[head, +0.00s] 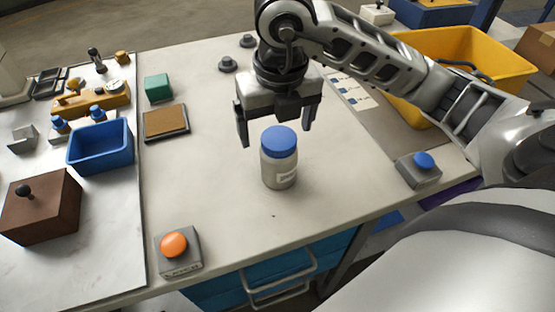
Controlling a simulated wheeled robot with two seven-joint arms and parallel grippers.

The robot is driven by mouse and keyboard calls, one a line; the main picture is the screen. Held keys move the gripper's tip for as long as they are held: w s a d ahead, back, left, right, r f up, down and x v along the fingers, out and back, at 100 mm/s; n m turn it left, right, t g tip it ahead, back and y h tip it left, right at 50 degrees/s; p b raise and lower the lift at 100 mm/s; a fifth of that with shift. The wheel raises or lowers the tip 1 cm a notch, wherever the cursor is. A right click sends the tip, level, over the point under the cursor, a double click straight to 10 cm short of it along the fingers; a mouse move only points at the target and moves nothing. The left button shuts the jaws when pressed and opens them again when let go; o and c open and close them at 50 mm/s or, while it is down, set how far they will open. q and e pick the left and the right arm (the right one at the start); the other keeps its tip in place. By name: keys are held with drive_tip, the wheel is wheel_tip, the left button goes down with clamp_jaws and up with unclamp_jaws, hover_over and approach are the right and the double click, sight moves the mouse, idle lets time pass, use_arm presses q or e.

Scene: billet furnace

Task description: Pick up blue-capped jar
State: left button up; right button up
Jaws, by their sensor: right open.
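The blue-capped jar (279,165) stands upright near the middle of the white table. Its body is greyish with a small white label, and its cap is blue. My right gripper (277,135) is open, fingers pointing down. It hangs above and around the level of the cap, with one finger to the left of the jar and one to the right behind it. It holds nothing, and I cannot tell whether a finger touches the jar. My left gripper is not in view.
An orange button box (180,251) sits at the front left, and a blue button box (419,170) at the right edge. A green block (158,87) and brown pad (166,123) lie at the back left. A blue bin (100,148) is further left. The table (225,205) around the jar is clear.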

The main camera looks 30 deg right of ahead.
sight(276, 140)
drive_tip(key=f, duration=0.3)
drive_tip(key=shift+w+d+f, duration=0.1)
drive_tip(key=shift+w+f, duration=0.1)
drive_tip(key=shift+f, duration=0.15)
drive_tip(key=f, duration=0.4)
drive_tip(key=shift+d+f, duration=0.2)
drive_tip(key=shift+d, duration=0.15)
drive_tip(key=shift+w+f, duration=0.15)
drive_tip(key=shift+f, duration=0.15)
drive_tip(key=c, duration=1.2)
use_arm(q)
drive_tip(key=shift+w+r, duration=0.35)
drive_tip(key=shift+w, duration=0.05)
